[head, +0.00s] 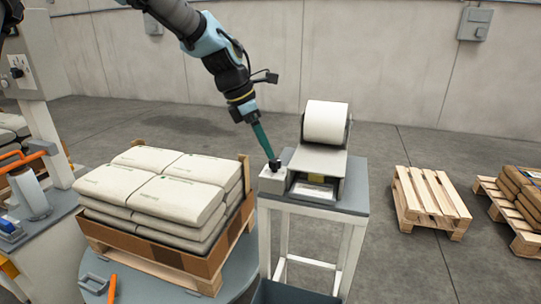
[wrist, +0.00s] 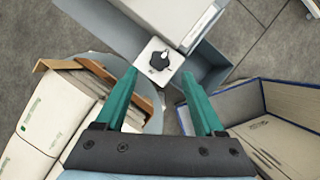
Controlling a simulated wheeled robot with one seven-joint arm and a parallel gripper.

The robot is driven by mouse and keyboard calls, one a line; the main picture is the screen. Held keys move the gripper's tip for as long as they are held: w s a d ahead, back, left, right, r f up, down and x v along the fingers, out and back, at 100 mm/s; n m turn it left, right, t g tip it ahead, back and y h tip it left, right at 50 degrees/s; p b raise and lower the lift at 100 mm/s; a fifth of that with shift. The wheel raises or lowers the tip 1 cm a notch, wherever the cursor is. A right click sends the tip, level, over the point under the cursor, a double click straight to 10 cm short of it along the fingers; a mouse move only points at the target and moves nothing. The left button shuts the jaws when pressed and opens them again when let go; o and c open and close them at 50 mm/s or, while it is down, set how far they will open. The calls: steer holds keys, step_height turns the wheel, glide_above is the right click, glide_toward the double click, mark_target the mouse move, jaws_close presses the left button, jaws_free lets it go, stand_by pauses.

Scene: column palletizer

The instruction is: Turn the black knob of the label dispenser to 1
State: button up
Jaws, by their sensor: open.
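The label dispenser (head: 318,160) stands on a small grey-topped stand, with a white label roll (head: 327,122) at its top. The black knob (wrist: 158,58) sits on the top face of a pale control box (head: 268,183) at the dispenser's left front corner. A small light mark shows on the knob; the scale figures are too small to read. My gripper (wrist: 158,74) is open, its two teal fingers apart with the knob seen between and just beyond their tips. In the head view my gripper (head: 267,146) points down at the box, its tips close to the knob; contact cannot be told.
A pallet with stacked pale sacks (head: 160,185) stands left of the dispenser on a round grey turntable (head: 243,272). A dark bin (head: 290,293) stands in front of the stand. An empty wooden pallet (head: 430,198) lies to the right. Open floor lies between.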

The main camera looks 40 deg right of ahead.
mark_target(272, 161)
steer(key=shift+x, duration=2.3)
jaws_close()
